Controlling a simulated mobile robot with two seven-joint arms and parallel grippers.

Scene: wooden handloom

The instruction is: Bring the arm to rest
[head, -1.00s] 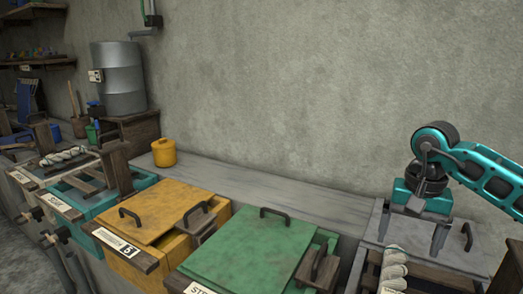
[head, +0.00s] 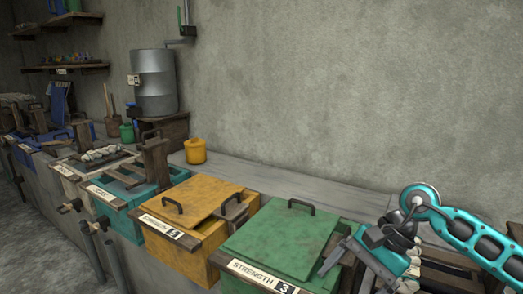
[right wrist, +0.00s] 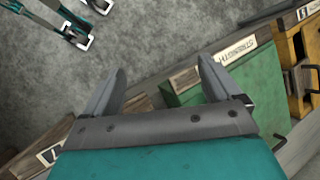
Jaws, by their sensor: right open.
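My right arm comes in from the right in the head view. Its gripper (head: 338,272) is tilted downward over the front right of the green vat (head: 285,237). In the right wrist view the two fingers (right wrist: 162,70) are spread apart, with nothing between them. The grey floor shows beyond them, and the green vat (right wrist: 220,78) is behind and beside the right finger. I cannot tell in the head view whether the gripper touches the vat's edge. My left gripper is not seen in the head view.
A lidded yellow vat (head: 195,205) and an open teal vat (head: 128,190) stand left of the green one. A yellow pot (head: 195,151) and a grey metal drum (head: 154,85) are behind. Grey floor (right wrist: 60,75) lies before the row. Unidentified teal-and-white parts (right wrist: 75,38) show there.

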